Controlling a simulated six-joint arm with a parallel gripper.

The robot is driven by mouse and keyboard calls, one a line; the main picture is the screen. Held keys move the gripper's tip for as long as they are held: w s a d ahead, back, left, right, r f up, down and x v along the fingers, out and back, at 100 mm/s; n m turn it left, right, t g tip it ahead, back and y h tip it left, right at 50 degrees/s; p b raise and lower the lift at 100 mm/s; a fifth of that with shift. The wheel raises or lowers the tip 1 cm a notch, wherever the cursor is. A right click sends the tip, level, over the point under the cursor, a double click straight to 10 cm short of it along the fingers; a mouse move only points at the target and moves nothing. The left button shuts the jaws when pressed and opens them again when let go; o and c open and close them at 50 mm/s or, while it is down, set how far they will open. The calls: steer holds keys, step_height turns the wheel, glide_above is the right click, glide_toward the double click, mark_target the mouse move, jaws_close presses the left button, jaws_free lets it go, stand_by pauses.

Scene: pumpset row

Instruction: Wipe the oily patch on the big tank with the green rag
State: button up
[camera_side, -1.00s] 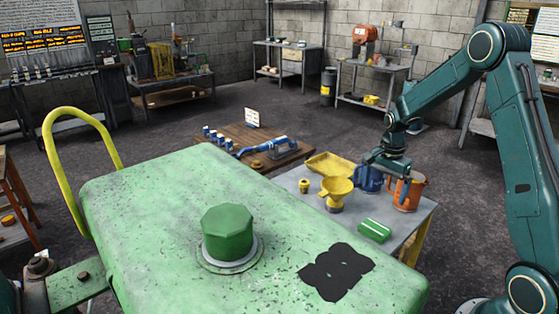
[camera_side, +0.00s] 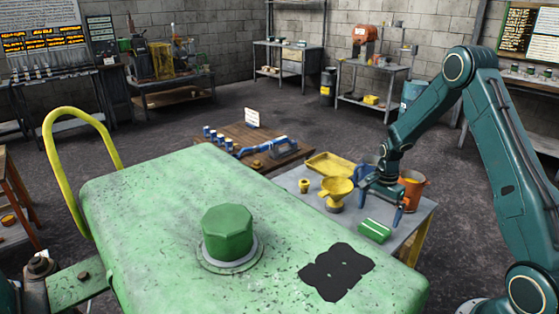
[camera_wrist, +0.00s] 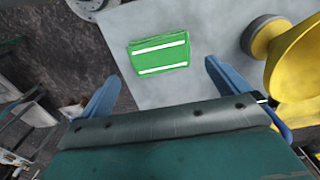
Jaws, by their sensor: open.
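The green rag (camera_side: 374,230) with white stripes lies folded on the near end of the grey side table. It also shows in the wrist view (camera_wrist: 160,56), ahead of and between my fingers. My gripper (camera_side: 382,206) is open and empty, above the table and just above the rag; the blue fingers are apart from it. The big tank (camera_side: 150,215) is pale green with a green octagonal cap (camera_side: 227,232) on top. The black oily patch (camera_side: 337,270) lies on the tank's top near its right end.
On the grey table (camera_side: 290,181) stand a yellow funnel (camera_side: 337,190), a yellow tray (camera_side: 330,163), a small yellow piece (camera_side: 304,186) and an orange can (camera_side: 412,190). A blue item is partly hidden behind my gripper. A wooden pallet with blue parts is farther back.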

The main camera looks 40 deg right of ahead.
mark_target(375, 227)
steer(key=shift+f, duration=2.7)
steer(key=c, duration=1)
steer(key=shift+o, duration=0.2)
steer(key=shift+r, duration=0.15)
steer(key=shift+c, duration=0.2)
steer(key=shift+r, duration=2.85)
steer(key=shift+r, duration=0.1)
